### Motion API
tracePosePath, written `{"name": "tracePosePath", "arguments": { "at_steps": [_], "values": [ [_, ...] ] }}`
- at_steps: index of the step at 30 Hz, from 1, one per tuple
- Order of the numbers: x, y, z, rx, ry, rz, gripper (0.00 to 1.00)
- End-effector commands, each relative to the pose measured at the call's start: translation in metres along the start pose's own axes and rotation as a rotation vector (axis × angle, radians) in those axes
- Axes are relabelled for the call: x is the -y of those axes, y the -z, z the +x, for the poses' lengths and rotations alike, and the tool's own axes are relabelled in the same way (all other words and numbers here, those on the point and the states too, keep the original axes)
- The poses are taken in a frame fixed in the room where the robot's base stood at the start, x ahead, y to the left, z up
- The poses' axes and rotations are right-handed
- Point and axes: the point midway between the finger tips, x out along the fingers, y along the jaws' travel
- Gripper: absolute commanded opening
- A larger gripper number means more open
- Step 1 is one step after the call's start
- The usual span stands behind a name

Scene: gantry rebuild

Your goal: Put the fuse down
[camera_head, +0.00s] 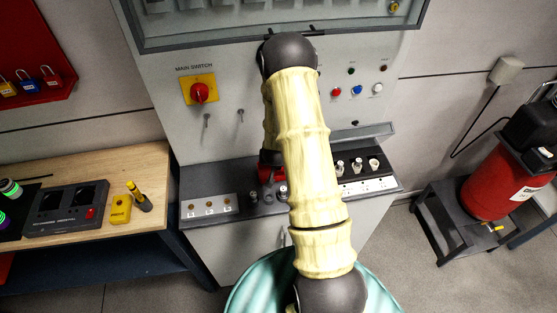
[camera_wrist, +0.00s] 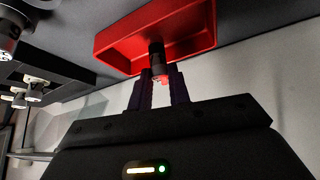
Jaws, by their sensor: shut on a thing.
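In the wrist view my gripper (camera_wrist: 156,88) is shut on a fuse (camera_wrist: 156,52), a small dark cylinder with a lighter end between the fingertips. The fuse is in front of, or over, the red tray (camera_wrist: 112,42); I cannot tell whether it touches the tray floor. In the head view the red tray (camera_head: 265,174) shows partly beside my arm, on the panel's ledge. My arm hides the gripper and the held fuse there.
Light-topped fuse-like pieces (camera_head: 357,165) stand on the ledge (camera_head: 390,176) right of my arm; dark ones (camera_head: 268,195) stand on the left. The cabinet has a red main switch (camera_head: 200,92). A wooden bench (camera_head: 140,165) is at left, a red extinguisher (camera_head: 495,185) at right.

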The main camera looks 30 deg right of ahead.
Motion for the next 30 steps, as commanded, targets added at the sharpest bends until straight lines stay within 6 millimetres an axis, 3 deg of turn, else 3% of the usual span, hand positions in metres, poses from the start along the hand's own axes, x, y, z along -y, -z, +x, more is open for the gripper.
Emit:
{"name": "tracePosePath", "arguments": {
  "at_steps": [5, 6, 9, 20, 30],
  "values": [
    [0.0, -0.001, 0.001, 0.0, 0.0, 0.0, 0.0],
    [0.0, -0.001, 0.001, 0.0, 0.0, 0.0, 0.26],
    [0.0, -0.001, 0.001, 0.0, 0.0, 0.0, 0.4],
    [0.0, 0.001, -0.002, 0.0, 0.0, 0.001, 0.4],
    [0.005, 0.005, -0.028, -0.004, 0.006, -0.008, 0.4]
  ]
}}
